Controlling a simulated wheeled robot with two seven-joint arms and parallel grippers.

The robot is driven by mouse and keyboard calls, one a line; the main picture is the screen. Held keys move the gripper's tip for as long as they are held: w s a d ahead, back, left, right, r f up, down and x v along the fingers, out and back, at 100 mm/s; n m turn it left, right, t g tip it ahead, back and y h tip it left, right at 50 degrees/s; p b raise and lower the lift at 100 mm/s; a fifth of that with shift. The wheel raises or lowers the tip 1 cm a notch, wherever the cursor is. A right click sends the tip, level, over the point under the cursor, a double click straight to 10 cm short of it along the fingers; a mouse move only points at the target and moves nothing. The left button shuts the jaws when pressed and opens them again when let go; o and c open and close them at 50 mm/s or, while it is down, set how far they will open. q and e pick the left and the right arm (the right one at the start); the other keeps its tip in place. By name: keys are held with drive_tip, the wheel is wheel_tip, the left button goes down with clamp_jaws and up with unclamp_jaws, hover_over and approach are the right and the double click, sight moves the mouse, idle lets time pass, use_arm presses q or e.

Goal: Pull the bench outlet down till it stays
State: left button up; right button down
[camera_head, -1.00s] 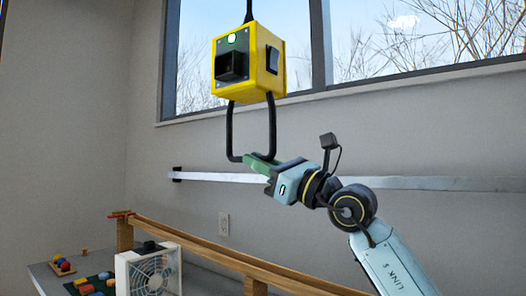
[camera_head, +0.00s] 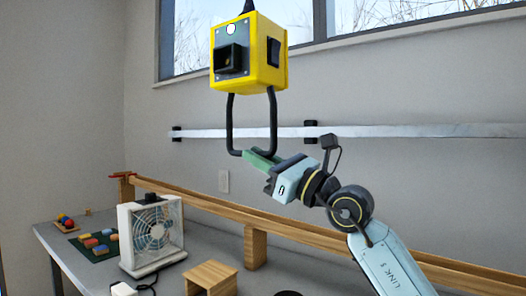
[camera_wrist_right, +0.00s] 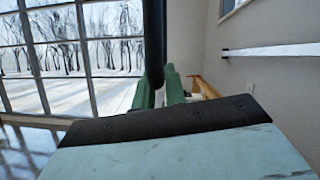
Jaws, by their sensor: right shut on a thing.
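The bench outlet is a yellow box (camera_head: 262,68) hanging on a black cord (camera_head: 249,6) at the top middle of the head view. Its front has a black socket and a small round white spot, and its right side has a black switch. A black U-shaped handle (camera_head: 231,120) hangs below the box. My right gripper (camera_head: 260,158), with green fingers, is shut on the bottom bar of the handle. In the right wrist view a black bar of the handle (camera_wrist_right: 154,45) runs down to the green fingers (camera_wrist_right: 160,90). My left gripper is not in view.
Below stands a grey bench (camera_head: 85,262) with a white fan (camera_head: 152,235), a wooden box (camera_head: 211,278) and coloured blocks (camera_head: 98,243). A wooden rail (camera_head: 200,201) runs along it. A pale wall rail (camera_head: 400,131) lies behind. The air around the outlet is clear.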

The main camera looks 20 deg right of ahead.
drive_tip(key=shift+w+a+f, duration=0.2)
drive_tip(key=shift+a+f, duration=0.05)
drive_tip(key=shift+f, duration=0.5)
drive_tip(key=c, duration=1.9)
unclamp_jaws()
drive_tip(key=o, duration=0.4)
drive_tip(key=shift+w+a+f, duration=0.1)
drive_tip(key=shift+w+a, duration=0.3)
drive_tip(key=shift+w, duration=0.1)
drive_tip(key=shift+o, duration=0.2)
drive_tip(key=shift+s+d+r, duration=0.2)
drive_tip(key=shift+s+d, duration=0.1)
drive_tip(key=shift+d, duration=0.05)
